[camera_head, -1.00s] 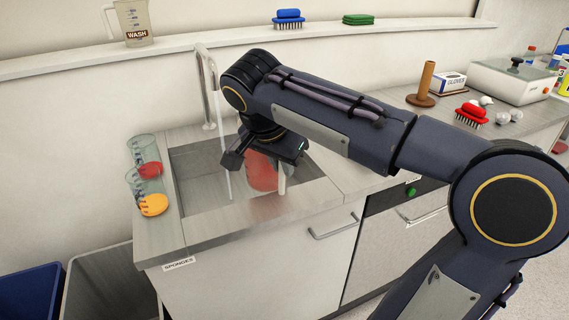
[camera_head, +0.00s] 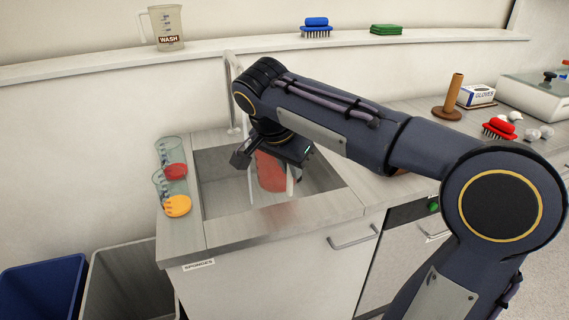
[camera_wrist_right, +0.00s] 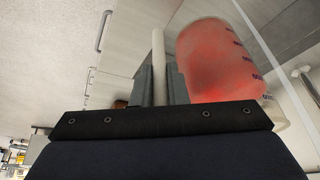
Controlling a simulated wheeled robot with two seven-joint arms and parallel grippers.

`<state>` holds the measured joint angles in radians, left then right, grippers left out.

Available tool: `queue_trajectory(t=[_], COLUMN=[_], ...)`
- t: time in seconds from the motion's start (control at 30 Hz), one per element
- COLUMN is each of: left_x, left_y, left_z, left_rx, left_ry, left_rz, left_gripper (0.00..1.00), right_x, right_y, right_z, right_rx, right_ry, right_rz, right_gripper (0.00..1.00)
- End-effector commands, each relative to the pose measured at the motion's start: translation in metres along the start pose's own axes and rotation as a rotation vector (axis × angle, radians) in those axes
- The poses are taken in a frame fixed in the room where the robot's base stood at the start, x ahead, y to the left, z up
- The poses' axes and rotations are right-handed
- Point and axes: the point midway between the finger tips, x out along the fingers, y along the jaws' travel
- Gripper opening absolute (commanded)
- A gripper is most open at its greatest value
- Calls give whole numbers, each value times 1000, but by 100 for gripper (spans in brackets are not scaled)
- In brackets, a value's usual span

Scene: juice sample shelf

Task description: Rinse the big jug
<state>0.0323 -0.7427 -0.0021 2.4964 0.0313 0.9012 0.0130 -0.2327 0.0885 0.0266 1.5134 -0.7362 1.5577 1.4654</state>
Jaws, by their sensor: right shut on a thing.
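The big jug (camera_head: 270,172) is clear with measuring marks and has red colour over its wall. It is inside the sink (camera_head: 222,192). My right gripper (camera_head: 272,155) is above the sink, shut on the jug's pale handle (camera_wrist_right: 158,60), which shows between the fingers in the right wrist view. The jug's red wall (camera_wrist_right: 218,62) is right of the fingers there. The tap (camera_head: 233,80) is behind my wrist. A thin pale stream (camera_head: 250,185) falls just left of the jug, apart from it in the head view. My left gripper is not in view.
Two clear cups stand left of the sink, near a red sponge (camera_head: 176,171) and a yellow sponge (camera_head: 178,206). A WASH jug (camera_head: 167,28), a blue brush (camera_head: 316,27) and a green pad (camera_head: 386,29) are on the shelf. Bins (camera_head: 130,285) stand at lower left.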

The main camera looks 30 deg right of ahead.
Motion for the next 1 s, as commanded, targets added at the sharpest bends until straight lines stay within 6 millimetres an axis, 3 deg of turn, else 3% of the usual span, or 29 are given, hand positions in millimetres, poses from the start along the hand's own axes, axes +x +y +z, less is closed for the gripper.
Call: queue_trajectory(t=[0.6,1.0], left_x=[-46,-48], left_y=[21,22], left_z=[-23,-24], left_rx=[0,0], left_ry=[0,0], left_rz=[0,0], left_gripper=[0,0], right_x=[0,5], right_y=[-93,-103], right_z=[-5,-4], right_rx=[0,1], right_ry=[0,1], right_rz=[1,-1], right_gripper=[0,0])
